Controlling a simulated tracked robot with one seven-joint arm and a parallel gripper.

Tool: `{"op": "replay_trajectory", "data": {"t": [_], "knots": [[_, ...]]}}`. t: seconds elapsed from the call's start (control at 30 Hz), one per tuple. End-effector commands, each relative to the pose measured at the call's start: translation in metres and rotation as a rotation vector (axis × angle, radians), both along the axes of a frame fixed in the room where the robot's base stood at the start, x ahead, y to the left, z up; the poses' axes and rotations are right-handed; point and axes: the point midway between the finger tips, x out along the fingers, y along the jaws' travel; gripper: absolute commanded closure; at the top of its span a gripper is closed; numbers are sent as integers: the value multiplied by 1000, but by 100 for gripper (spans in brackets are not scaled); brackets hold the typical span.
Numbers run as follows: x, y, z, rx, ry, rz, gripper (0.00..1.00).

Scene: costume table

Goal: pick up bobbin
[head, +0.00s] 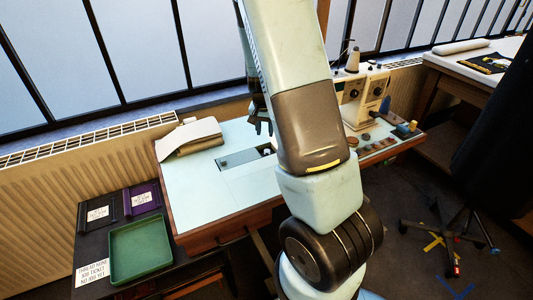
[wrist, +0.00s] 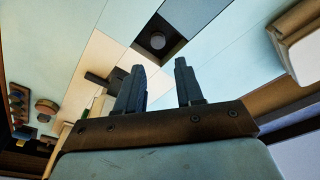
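A small round thing (wrist: 157,41), which looks like the bobbin, sits in a dark recess (wrist: 172,24) of the pale blue tabletop in the wrist view. In the head view the recess (head: 236,160) is a grey rectangle, with a small whitish spot at its right end, partly hidden by my arm. My gripper (wrist: 159,64) is open, its two dark fingers apart with nothing between them. In the head view my gripper (head: 262,128) hangs above the table, behind the recess. The round thing is apart from the fingers.
A cream sewing machine (head: 361,92) stands to the right on the table (head: 205,195), with small items before it. A folded pale cloth (head: 190,137) lies at the left. A green tray (head: 140,250) sits lower left. The tabletop's front left is clear.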

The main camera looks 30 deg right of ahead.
Motion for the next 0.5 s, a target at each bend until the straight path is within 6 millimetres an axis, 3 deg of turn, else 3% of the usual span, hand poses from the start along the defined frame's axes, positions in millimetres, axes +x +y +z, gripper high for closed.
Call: {"op": "replay_trajectory", "data": {"t": [0.2, 0.5], "knots": [[3, -4, -34, 0, 3, -2, 63], [5, -5, -50, 1, 1, -1, 63]]}}
